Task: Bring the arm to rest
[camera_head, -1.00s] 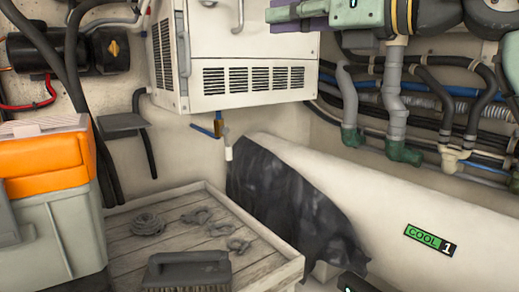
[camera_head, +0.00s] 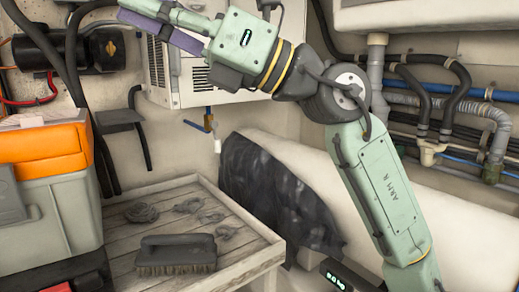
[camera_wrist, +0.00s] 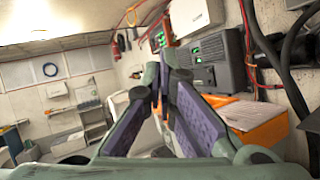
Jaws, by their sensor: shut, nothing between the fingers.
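My arm, pale green with dark joints, rises from the lower right of the head view and bends left at its elbow. My gripper (camera_head: 128,10) is at the top of that view, pointing left, in front of the white vented unit (camera_head: 185,72). Its purple-lined fingers are shut with nothing between them. In the wrist view my gripper (camera_wrist: 160,72) also shows, its fingers meeting near the middle. My gripper is well above the wooden tray table and touches nothing that I can see.
An orange-and-grey toolbox (camera_head: 52,200) stands at the left. A wooden tray table (camera_head: 225,188) holds a brush (camera_head: 178,252), a rope coil (camera_head: 142,213) and several shackles. Pipes and hoses (camera_head: 445,95) line the right wall. A dark sheet (camera_head: 275,200) hangs behind the table.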

